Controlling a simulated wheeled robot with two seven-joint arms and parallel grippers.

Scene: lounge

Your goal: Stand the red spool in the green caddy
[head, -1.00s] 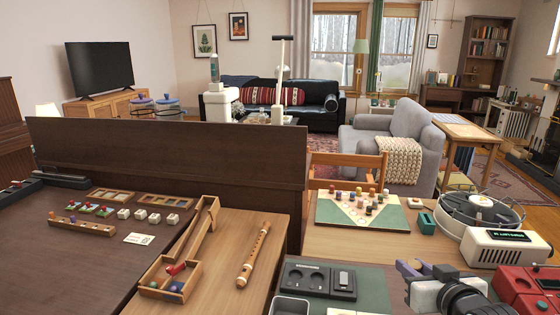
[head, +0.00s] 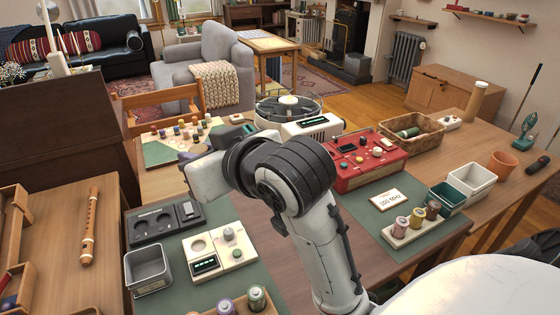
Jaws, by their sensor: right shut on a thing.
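My right gripper (head: 190,158) is at the left end of my raised right arm, over the table near the pegboard. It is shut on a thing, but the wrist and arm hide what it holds. I cannot make out a spool that is clearly red; a pinkish spool (head: 402,223) stands in a wooden rack at the right with other spools. My left gripper is out of view.
A red radio-like device (head: 360,160) and a white card (head: 386,200) lie between my arm and the green box. A wicker basket (head: 432,128) stands behind. A grey bin (head: 148,272) and white panel (head: 219,249) are at front left. My arm hides some of the mat.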

